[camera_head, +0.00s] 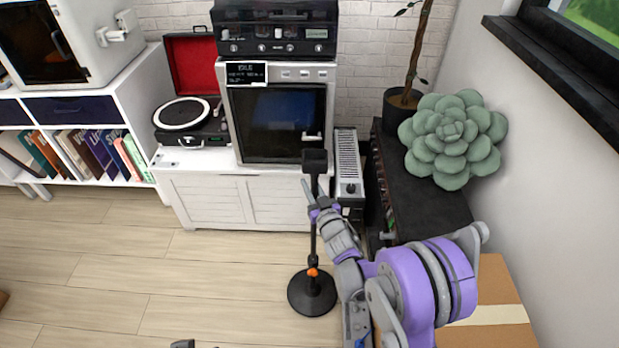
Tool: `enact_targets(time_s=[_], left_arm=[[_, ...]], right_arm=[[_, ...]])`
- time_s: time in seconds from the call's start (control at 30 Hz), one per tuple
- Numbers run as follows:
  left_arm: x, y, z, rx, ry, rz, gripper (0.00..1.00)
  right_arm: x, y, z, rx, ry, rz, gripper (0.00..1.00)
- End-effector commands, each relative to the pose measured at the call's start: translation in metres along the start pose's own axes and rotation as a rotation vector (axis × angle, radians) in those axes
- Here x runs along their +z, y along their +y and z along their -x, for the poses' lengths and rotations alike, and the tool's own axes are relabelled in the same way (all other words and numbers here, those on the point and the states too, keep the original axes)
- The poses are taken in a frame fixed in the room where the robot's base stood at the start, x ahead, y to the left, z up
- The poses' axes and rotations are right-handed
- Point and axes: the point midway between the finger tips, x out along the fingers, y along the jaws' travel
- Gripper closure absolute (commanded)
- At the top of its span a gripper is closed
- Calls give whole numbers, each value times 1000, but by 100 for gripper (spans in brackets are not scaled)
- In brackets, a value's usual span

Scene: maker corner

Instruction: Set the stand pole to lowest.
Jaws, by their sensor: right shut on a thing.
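The stand (311,292) has a round black base on the wood floor, a thin upright black pole (313,236) and a dark block-shaped head (314,160) on top. An orange knob (313,272) sits low on the pole, just above the base. My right gripper (312,199) is shut on the upper pole, a little below the head. The purple and grey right arm comes in from the lower right and passes beside the pole. Small dark grey tips at the bottom edge may be my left gripper (184,344); its jaws cannot be made out.
A white cabinet (238,202) behind the stand carries a red-lidded record player (188,112) and a machine (279,115). A dark shelf (424,205) with a green succulent (452,137) stands at the right. A cardboard box (500,290) is at lower right.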

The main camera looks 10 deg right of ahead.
Motion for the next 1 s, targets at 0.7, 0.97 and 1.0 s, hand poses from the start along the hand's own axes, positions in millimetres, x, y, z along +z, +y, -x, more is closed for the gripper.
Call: enact_targets(time_s=[0.7,0.97,1.0], left_arm=[[15,0,-60,0,-17,0,50],[16,0,-60,0,-17,0,50],[16,0,-60,0,-17,0,50]], right_arm=[[75,0,1,1,-3,1,100],[75,0,1,1,-4,1,61],[75,0,1,1,-4,1,54]])
